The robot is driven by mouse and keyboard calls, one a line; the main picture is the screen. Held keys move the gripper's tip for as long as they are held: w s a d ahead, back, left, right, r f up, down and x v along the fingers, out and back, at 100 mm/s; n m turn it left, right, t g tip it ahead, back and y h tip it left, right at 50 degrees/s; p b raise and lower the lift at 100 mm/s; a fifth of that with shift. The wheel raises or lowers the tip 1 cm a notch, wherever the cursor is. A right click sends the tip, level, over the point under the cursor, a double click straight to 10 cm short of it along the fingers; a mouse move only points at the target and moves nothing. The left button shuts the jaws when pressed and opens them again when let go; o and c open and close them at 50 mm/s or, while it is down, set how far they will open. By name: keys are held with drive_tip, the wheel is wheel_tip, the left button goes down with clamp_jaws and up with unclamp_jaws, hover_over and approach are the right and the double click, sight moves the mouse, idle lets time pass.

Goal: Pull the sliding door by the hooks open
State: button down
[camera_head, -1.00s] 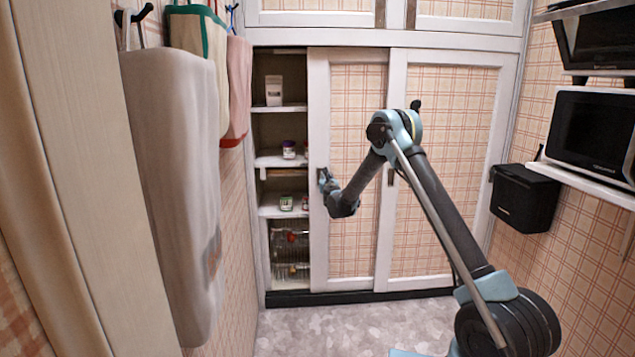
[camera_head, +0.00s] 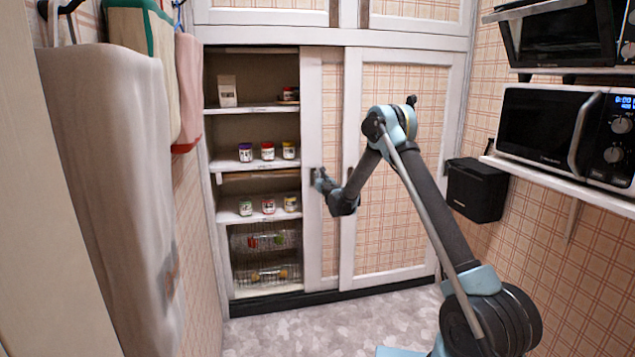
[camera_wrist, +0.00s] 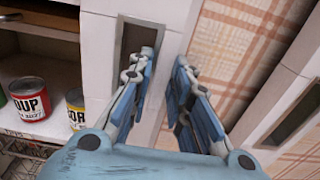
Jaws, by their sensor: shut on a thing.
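The left sliding door (camera_head: 311,100), white-framed with a plaid panel, is on the side by the wall hooks. It stands partly open, overlapping the right door (camera_head: 354,230). My gripper (camera_head: 319,178) is at the left door's frame, at handle height. In the wrist view my gripper (camera_wrist: 166,64) has one finger at the dark recessed handle (camera_wrist: 137,38) and the other beside the frame's plaid-side edge. It is shut on the door's frame, with a strip of white frame (camera_wrist: 172,40) between the fingers. The exact finger contact is partly hidden.
Black hooks (camera_head: 68,7) on the left wall carry hanging towels (camera_head: 105,150). Shelves (camera_head: 250,165) with jars and wire baskets show in the opening. A microwave (camera_head: 545,128) and a black box (camera_head: 476,190) are on the right. The floor (camera_head: 300,325) is clear.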

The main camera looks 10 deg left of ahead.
drive_tip(key=c, duration=1.5)
unclamp_jaws()
drive_tip(key=shift+s, duration=0.1)
drive_tip(key=shift+s, duration=0.1)
drive_tip(key=v, duration=1.1)
drive_tip(key=shift+s+d, duration=0.25)
drive_tip(key=shift+s, duration=0.05)
drive_tip(key=shift+c, duration=0.4)
